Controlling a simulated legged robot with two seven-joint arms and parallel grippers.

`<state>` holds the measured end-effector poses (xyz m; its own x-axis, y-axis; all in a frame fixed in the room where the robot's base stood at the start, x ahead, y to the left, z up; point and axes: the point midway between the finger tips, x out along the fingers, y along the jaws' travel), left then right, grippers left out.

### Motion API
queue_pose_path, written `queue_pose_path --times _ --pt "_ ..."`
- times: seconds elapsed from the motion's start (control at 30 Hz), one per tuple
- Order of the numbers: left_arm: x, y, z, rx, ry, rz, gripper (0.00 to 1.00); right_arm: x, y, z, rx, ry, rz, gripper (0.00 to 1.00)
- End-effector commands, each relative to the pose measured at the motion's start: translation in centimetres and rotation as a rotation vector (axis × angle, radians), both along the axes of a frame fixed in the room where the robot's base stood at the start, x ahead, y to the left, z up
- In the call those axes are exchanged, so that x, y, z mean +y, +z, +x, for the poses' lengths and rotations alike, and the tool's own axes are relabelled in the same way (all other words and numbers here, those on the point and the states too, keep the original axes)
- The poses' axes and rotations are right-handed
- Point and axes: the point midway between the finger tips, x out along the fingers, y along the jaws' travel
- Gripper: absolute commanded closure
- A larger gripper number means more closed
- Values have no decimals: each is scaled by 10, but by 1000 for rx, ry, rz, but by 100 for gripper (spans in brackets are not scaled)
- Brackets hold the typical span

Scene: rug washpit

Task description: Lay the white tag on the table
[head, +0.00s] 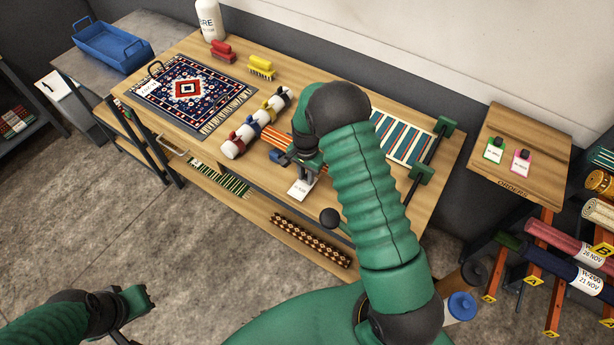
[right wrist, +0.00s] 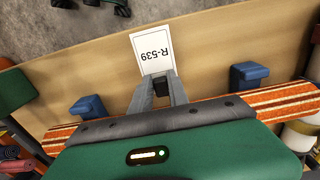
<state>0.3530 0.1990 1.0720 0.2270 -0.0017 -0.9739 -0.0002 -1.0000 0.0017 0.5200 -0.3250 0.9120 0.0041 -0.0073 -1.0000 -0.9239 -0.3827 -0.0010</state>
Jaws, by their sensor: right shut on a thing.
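The white tag (head: 301,188) hangs from my right gripper (head: 309,172) over the front part of the wooden table (head: 190,50). In the right wrist view the tag (right wrist: 153,52) reads R-539, upside down, and its near end is between the fingertips (right wrist: 159,84). The right gripper is shut on it. Bare table wood (right wrist: 225,50) shows around the tag; I cannot tell whether the tag touches it. My left gripper (head: 137,302) is low at the left, away from the table, and its finger gap is unclear.
An orange striped rug (right wrist: 265,102) with blue clamps (right wrist: 88,106) lies beside the right gripper. A patterned rug (head: 188,88), a white roll with coloured clamps (head: 257,122), brushes (head: 222,50) and a bottle (head: 209,19) occupy the table. A small side table (head: 520,125) stands right.

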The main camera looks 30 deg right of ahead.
Motion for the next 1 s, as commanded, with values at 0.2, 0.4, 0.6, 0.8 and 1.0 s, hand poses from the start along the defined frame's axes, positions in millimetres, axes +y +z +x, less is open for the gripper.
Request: queue_pose_path --times 0.2,0.4,0.6,0.8,1.0 --pt "0 8 0 0 0 0 100 -3 -23 -1 0 -2 1 100" --pt "0 6 0 0 0 0 100 -3 -25 -2 0 -1 1 100" --pt "0 7 0 0 0 0 100 -2 -24 -1 0 -1 1 58" --pt "0 7 0 0 0 0 100 -2 -23 -1 0 0 1 58" --pt "0 4 0 0 0 0 100 -3 -11 0 -3 -1 0 58"
